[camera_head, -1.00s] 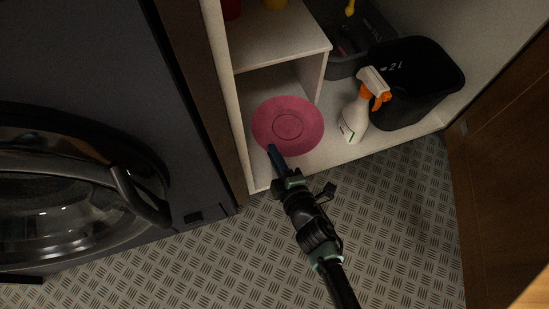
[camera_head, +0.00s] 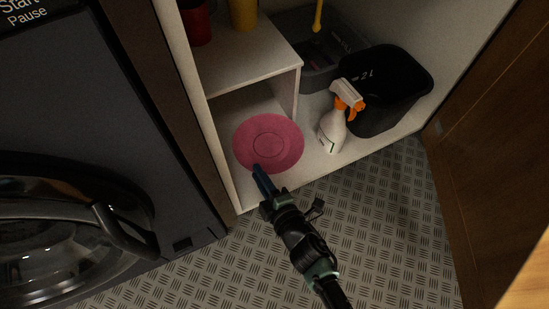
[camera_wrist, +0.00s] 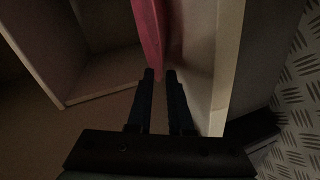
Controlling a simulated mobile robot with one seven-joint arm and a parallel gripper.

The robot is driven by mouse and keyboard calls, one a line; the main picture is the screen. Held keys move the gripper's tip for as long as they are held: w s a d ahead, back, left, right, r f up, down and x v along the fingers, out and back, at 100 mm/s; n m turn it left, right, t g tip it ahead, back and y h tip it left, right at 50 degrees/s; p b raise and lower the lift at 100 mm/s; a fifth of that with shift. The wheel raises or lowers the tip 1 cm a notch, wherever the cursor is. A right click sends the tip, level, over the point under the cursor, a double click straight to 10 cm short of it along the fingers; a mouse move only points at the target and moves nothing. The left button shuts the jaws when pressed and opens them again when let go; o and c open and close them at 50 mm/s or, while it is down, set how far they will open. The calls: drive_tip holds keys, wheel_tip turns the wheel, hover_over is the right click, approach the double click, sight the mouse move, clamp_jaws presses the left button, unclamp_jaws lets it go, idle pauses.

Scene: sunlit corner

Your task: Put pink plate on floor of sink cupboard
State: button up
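The pink plate (camera_head: 284,143) is at the left side of the open sink cupboard, in front of the low opening under the shelf. In the head view its round face shows. My gripper (camera_head: 257,168) reaches in from the lower right, and its fingertips are at the plate's near rim. In the wrist view the plate (camera_wrist: 150,35) is nearly edge-on, and its rim runs down between the close fingertips (camera_wrist: 160,74). The fingers look shut on the rim. The cupboard floor (camera_head: 312,168) is pale. I cannot tell whether the plate touches it.
A white spray bottle (camera_head: 332,132) with an orange trigger stands right of the plate, by a black bin (camera_head: 385,110). A grey tub (camera_head: 330,72) is behind. A shelf (camera_head: 245,68) holds a red (camera_head: 197,25) and a yellow container (camera_head: 244,14). A washing machine (camera_head: 80,110) is at left.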

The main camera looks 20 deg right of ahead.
drive_tip(key=p+v, duration=0.6)
drive_tip(key=v, duration=0.5)
drive_tip(key=shift+r, duration=0.1)
